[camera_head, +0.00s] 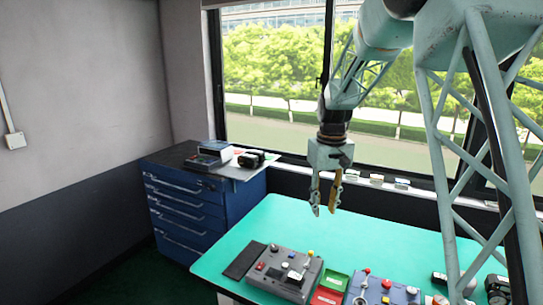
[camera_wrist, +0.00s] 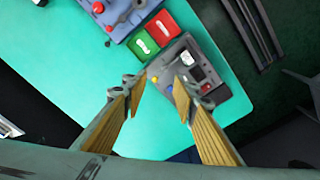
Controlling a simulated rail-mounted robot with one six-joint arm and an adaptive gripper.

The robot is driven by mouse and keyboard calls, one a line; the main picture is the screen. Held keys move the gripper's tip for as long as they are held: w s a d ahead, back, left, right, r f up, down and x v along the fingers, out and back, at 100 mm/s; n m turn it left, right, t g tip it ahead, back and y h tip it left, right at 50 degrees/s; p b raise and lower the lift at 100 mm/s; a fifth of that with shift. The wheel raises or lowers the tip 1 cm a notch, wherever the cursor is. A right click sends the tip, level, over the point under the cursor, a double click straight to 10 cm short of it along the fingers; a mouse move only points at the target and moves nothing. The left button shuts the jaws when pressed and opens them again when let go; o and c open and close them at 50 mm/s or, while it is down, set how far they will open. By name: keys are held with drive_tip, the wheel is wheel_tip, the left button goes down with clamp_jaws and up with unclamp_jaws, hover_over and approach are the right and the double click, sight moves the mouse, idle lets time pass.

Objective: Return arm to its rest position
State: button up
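My gripper (camera_head: 325,208) hangs pointing down above the green table (camera_head: 232,235). In the wrist view my gripper (camera_wrist: 158,92) shows its two fingers spread apart, with nothing between them. A grey control box (camera_head: 285,272) with knobs and a small lever stands on the table below; it also shows in the wrist view (camera_wrist: 215,95), partly behind one finger. The fingers do not appear to touch it. My pale green lattice arm reaches in from the upper right.
Beside the grey box are a green tray (camera_head: 338,281), a red tray (camera_head: 326,297) and a blue control box (camera_head: 385,290). A dark flat pad (camera_head: 243,261) lies to its left. A blue drawer cabinet (camera_head: 190,210) stands at the left by the window. The table's far left part is clear.

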drive_tip(key=s+d+r+t, duration=0.1)
drive_tip(key=s+r, duration=0.5)
drive_tip(key=s, duration=0.3)
drive_tip(key=s+r+m, duration=0.1)
drive_tip(key=s+r, duration=0.4)
drive_tip(key=s, duration=0.3)
drive_tip(key=s+d+r+t, duration=0.1)
drive_tip(key=s+r, duration=0.5)
drive_tip(key=s, duration=0.3)
drive_tip(key=s+d+f+m+t, duration=0.1)
drive_tip(key=s+m, duration=0.1)
drive_tip(key=s, duration=2.6)
drive_tip(key=shift+d+f, duration=0.2)
drive_tip(key=shift+f, duration=0.2)
